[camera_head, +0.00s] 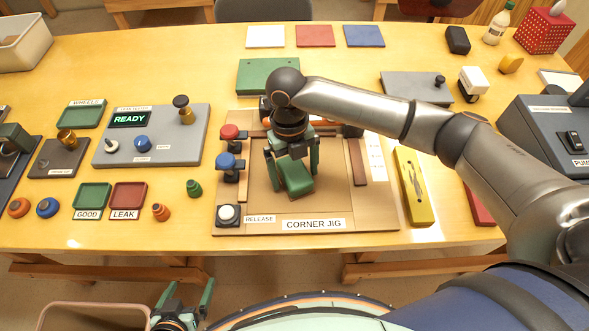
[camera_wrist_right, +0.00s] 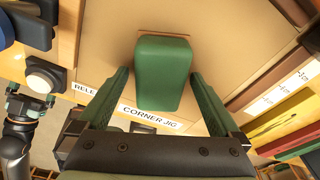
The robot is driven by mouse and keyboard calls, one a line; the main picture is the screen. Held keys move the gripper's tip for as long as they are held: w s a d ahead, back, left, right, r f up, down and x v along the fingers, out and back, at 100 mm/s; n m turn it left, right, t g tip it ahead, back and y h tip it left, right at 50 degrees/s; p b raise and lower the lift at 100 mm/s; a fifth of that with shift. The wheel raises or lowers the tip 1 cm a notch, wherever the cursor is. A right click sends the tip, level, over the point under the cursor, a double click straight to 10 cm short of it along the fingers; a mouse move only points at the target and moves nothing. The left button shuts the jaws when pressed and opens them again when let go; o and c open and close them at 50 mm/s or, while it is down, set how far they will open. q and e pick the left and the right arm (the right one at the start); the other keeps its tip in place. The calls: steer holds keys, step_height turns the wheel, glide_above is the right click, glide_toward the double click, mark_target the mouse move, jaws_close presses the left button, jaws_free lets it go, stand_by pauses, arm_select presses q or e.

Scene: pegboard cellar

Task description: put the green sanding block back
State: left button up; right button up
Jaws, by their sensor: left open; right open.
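The green sanding block (camera_head: 296,178) lies on the tan board of the corner jig (camera_head: 340,212), behind the CORNER JIG label. In the right wrist view the block (camera_wrist_right: 160,75) sits between my open fingers, with a visible gap on each side. My right gripper (camera_head: 291,170) is over the block, pointing down and open, one finger on each side. My left gripper (camera_head: 187,296) is open and empty, low in front of the table's front edge. It also shows at the left of the right wrist view (camera_wrist_right: 30,100). The wrist hides part of the jig behind the block.
Red (camera_head: 230,133) and blue (camera_head: 228,162) knobs and a white release button (camera_head: 228,213) stand on the jig's left side. A yellow case (camera_head: 414,188) lies right of the jig. A green plate (camera_head: 258,76) lies behind it. Small trays and a leak tester (camera_head: 150,145) are left.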

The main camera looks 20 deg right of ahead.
mark_target(291, 164)
step_height(291, 164, up, 12)
steer(key=w, duration=0.1)
steer(key=shift+w+a, duration=0.15)
steer(key=shift+w, duration=0.25)
stand_by(0.4)
